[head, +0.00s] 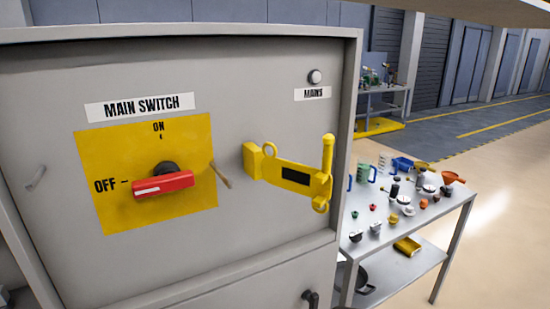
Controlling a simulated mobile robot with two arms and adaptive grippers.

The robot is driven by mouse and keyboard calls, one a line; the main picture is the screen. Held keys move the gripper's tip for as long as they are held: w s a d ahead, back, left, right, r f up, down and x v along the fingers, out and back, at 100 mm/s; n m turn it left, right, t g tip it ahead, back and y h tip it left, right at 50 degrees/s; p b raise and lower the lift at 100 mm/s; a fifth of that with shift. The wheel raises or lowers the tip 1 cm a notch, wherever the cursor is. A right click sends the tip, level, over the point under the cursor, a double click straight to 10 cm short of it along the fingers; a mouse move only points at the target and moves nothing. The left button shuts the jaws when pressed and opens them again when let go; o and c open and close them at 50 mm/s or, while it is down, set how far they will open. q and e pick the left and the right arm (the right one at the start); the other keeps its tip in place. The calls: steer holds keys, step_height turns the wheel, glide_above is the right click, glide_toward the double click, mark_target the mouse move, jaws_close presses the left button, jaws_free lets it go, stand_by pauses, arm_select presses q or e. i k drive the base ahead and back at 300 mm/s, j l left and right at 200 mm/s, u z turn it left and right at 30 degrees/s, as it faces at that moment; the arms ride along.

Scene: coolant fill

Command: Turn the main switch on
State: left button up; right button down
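The main switch is a red rotary handle (162,184) on a black hub (165,168). It sits on a yellow plate (110,215) on the grey cabinet front. The handle lies about level, with its white-marked end at the left, toward the word OFF. The word ON is above the hub. A yellow hinged bar (294,175) with rings and an upright rod is mounted right of the plate, clear of the handle. A thin brown pin (221,175) sticks out at the plate's right edge. Neither of my grippers is in view.
A pale round lamp (314,76) sits above the MAINS label (313,94); I cannot tell if it is lit. A table (450,210) with many small items stands right of the cabinet (265,90). Open floor (500,240) lies further right.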

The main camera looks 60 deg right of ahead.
mark_target(167, 177)
steer(key=k+l, duration=0.1)
steer(key=l, duration=0.3)
steer(key=l+u, duration=0.1)
steer(key=l, duration=0.3)
steer(key=k+l, duration=0.15)
steer(key=l, duration=0.2)
steer(key=k+l+u, duration=0.1)
steer(key=l, duration=0.3)
steer(key=k+l, duration=0.1)
steer(key=l, duration=0.25)
steer(key=k+l+u, duration=0.1)
steer(key=l, duration=0.3)
steer(key=k+l, duration=0.1)
steer(key=l, duration=0.25)
steer(key=j+u, duration=0.1)
steer(key=j, duration=0.2)
steer(key=k, duration=0.05)
